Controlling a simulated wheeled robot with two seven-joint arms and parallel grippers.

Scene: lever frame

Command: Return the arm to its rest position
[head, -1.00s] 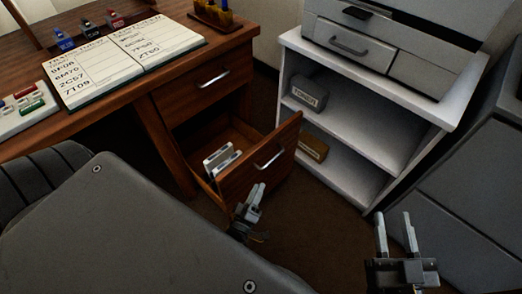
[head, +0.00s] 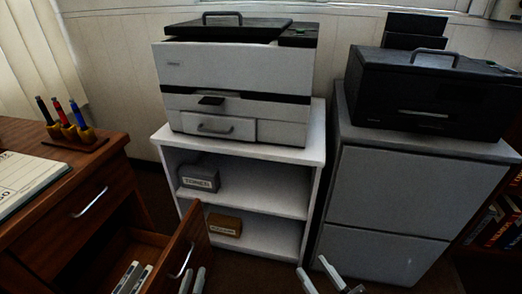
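My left gripper (head: 192,281) shows at the bottom edge of the head view, just in front of the open lower drawer (head: 190,246) of the wooden desk. Its two fingertips stand a little apart with nothing seen between them. My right gripper (head: 318,273) shows at the bottom edge, in front of the white shelf and the grey cabinet. Its two fingers are spread and empty. The rest of both arms is below the picture.
A white shelf (head: 318,140) carries a printer (head: 225,68), with a toner box (head: 199,178) and a brown box (head: 225,224) inside. A grey cabinet (head: 405,205) carries a black machine (head: 432,92). The desk (head: 60,228) is at left, its drawer jutting out.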

